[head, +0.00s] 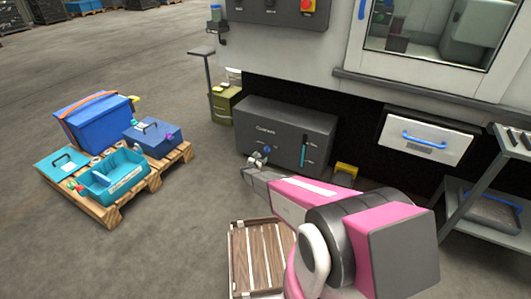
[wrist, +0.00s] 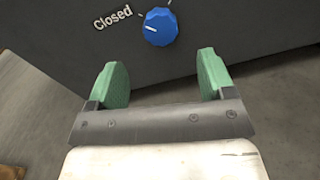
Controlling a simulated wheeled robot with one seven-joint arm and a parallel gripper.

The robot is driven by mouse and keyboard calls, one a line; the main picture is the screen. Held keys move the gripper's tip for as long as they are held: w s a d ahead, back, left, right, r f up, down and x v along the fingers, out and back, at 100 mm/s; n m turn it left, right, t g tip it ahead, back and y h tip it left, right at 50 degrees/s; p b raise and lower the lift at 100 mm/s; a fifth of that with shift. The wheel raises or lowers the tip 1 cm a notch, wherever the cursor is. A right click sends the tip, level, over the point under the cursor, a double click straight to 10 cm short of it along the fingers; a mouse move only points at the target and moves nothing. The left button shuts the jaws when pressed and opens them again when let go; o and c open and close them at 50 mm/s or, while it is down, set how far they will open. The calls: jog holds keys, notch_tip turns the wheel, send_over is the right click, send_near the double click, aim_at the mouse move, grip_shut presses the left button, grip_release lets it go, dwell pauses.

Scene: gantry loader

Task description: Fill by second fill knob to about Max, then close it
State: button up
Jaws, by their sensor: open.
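A dark grey box (head: 262,114) with white lettering stands under the machine. Its front has a blue knob (head: 267,150) and, to the right, an upright level gauge (head: 304,150) showing blue; its small marks are too small to read surely. In the wrist view the blue knob (wrist: 160,27) has a small white mark on its left side, near the "Closed" label (wrist: 113,18). My gripper (head: 257,160) is just in front of the knob. Its green fingers (wrist: 163,80) are apart and empty, with the knob ahead of them, not between them.
A yellow block (head: 346,170) lies right of the box. A wooden crate (head: 238,262) is on the floor below my arm. A pallet (head: 103,211) with blue boxes stands at left. A drawer (head: 428,138) with a blue handle and a grey rack (head: 470,195) are at right.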

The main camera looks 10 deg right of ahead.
aim_at(266, 150)
jog(key=x, duration=0.7)
jog(key=shift+w+d, duration=0.2)
jog(key=shift+w, duration=0.1)
jog(key=c, duration=0.9)
